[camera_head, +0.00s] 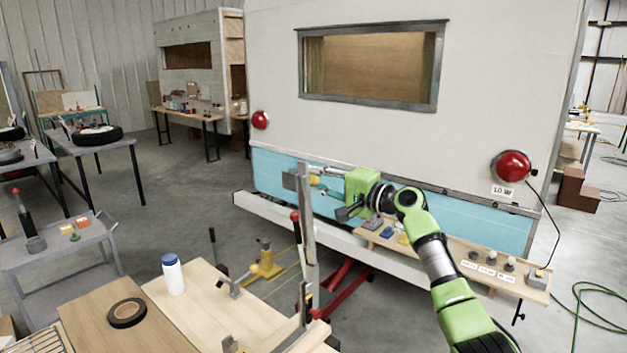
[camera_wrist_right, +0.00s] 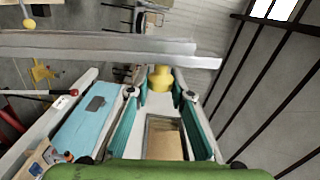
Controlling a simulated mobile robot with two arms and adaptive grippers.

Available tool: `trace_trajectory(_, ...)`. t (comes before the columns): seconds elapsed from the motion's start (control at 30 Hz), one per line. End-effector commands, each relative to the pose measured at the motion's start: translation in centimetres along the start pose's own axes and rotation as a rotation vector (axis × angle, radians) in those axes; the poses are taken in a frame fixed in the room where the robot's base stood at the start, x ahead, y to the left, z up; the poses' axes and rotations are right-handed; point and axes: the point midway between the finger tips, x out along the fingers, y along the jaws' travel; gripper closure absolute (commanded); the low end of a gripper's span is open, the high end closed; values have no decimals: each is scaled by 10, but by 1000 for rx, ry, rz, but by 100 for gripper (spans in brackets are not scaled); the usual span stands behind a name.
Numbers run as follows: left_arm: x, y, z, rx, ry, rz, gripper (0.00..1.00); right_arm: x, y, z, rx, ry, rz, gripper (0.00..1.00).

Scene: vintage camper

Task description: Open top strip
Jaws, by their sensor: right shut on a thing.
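My right gripper (camera_head: 325,187) reaches in front of the camper's rear wall, near the seam above the blue lower panel (camera_head: 278,172). In the right wrist view its fingers (camera_wrist_right: 160,92) are shut on a yellow knob (camera_wrist_right: 161,76), which also shows in the head view (camera_head: 314,180). A long silver metal strip (camera_wrist_right: 95,46) crosses the wrist view just beyond the knob. The knob looks close against the strip, but I cannot tell how they join. The strip's left end runs out of the wrist view. My left gripper is not in view.
An upright metal post with a red-tipped clamp (camera_head: 296,216) stands left of my right gripper. A wooden bench (camera_head: 215,312) holds a white bottle (camera_head: 172,274) and black tape roll (camera_head: 127,312). A narrow shelf (camera_head: 452,246) with small parts runs below the blue panel.

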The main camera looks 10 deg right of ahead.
Motion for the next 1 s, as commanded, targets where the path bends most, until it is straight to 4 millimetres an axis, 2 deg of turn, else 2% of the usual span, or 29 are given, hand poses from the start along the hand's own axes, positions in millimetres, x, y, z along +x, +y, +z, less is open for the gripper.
trace_trajectory(0.27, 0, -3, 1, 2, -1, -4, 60, 0, 0, -1, 0, 3, -1, 100)
trace_trajectory(0.3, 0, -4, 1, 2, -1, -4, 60, 0, 0, -1, 0, 3, -1, 75)
trace_trajectory(0.37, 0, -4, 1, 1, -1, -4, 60, 0, 0, -1, 0, 3, -1, 62)
trace_trajectory(0.77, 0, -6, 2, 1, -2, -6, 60, -4, 1, -1, 0, 2, 0, 62)
trace_trajectory(0.87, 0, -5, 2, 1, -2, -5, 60, -13, 2, -1, -1, 3, 0, 62)
trace_trajectory(1.0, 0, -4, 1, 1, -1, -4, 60, -36, 2, -1, -2, 3, 2, 62)
